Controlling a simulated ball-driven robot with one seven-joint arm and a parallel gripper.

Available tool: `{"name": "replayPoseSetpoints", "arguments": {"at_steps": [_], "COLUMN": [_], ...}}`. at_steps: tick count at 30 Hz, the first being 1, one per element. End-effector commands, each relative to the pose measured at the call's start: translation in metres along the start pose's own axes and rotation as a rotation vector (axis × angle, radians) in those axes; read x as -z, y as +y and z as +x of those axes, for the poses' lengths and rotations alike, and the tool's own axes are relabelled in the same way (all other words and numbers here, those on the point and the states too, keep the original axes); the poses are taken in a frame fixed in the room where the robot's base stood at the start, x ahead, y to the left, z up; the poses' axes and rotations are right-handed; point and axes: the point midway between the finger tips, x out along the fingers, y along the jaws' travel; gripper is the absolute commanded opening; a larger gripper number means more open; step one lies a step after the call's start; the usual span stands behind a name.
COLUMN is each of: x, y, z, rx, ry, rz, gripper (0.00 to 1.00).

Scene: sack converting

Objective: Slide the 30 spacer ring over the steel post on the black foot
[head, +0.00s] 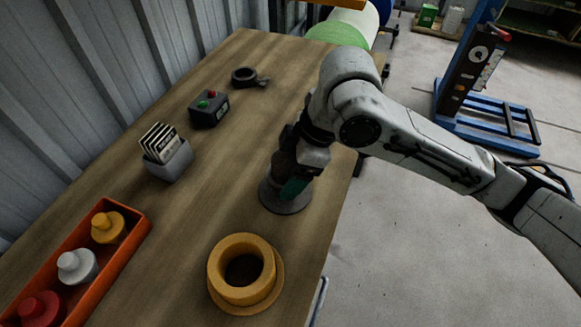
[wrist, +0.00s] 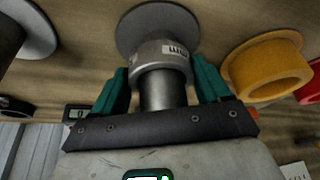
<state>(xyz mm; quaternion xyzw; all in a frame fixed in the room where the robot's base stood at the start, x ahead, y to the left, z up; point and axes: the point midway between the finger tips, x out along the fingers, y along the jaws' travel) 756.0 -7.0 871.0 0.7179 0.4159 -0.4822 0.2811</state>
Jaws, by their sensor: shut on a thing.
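In the wrist view, a grey metal ring with a white barcode label (wrist: 175,50) sits around the steel post (wrist: 160,92). The post's near end passes through the ring toward the camera. Behind is the round dark foot (wrist: 130,28), which also shows in the head view (head: 286,205). My gripper (wrist: 160,72), with teal fingers, is shut on the ring, one finger on each side. In the head view my gripper (head: 290,185) is low over the foot and hides the ring and post. I cannot tell whether the ring touches the foot.
A yellow flanged ring (head: 222,268) stands in front of the foot. An orange tray (head: 135,235) with coloured knobs, a grey card holder (head: 170,165), a button box (head: 209,110) and a black ring-shaped item (head: 243,77) lie leftward. The table's right edge is close.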

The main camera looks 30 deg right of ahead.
Motion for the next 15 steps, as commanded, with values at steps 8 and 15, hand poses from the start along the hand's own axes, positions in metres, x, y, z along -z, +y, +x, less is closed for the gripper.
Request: {"name": "replayPoseSetpoints", "arguments": {"at_steps": [8, 15], "x": [0.0004, 0.0003], "y": [0.0001, 0.0000], "z": [-0.0006, -0.0003], "rx": [-0.001, 0.000], "ry": [0.001, 0.001], "rz": [0.000, 0.000], "gripper": [0.82, 1.00]}}
